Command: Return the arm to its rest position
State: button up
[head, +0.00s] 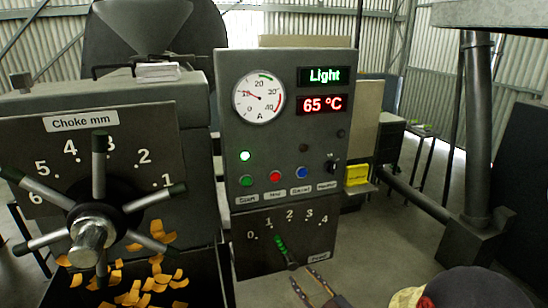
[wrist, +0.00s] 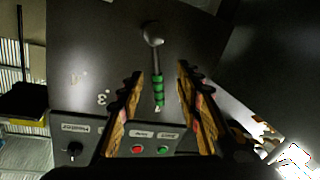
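My gripper (head: 318,286) shows at the bottom of the head view, low in front of the control panel. It is open, with its two fingers apart. In the wrist view my gripper (wrist: 158,84) has nothing between its fingers. A lever with a green grip (wrist: 157,88) shows beyond and between the fingertips there; I see no contact. In the head view the green lever (head: 281,246) sits on the feed panel with marks 0 to 4, its grip pointing up and left, near 1. My gripper is to the lower right of it.
The control panel (head: 290,150) reads "Light" and 65 °C, with a green lamp lit. A spoked choke wheel (head: 92,225) stands at the left above a bin with orange flakes (head: 140,290). A dark rounded object (head: 470,290) is at the lower right. Floor shows between.

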jog(key=s+d+f+m+g+h, duration=0.1)
jog(key=d+f+m+g+h, duration=0.2)
jog(key=f, duration=0.5)
jog(key=s+d+f+m+g+h, duration=0.1)
jog(key=s+d+m+g+h, duration=0.2)
jog(key=s+d+g+h, duration=0.45)
jog(key=s+r+m+g+y, duration=0.2)
jog(key=s+r+m, duration=0.2)
jog(key=s+r, duration=1.5)
notch_tip(320, 180, up, 5)
jog(key=s+a+t, duration=0.2)
jog(key=t, duration=0.1)
jog(key=shift+r+n, duration=0.15)
jog(key=shift+n, duration=0.15)
jog(key=shift+y, duration=0.25)
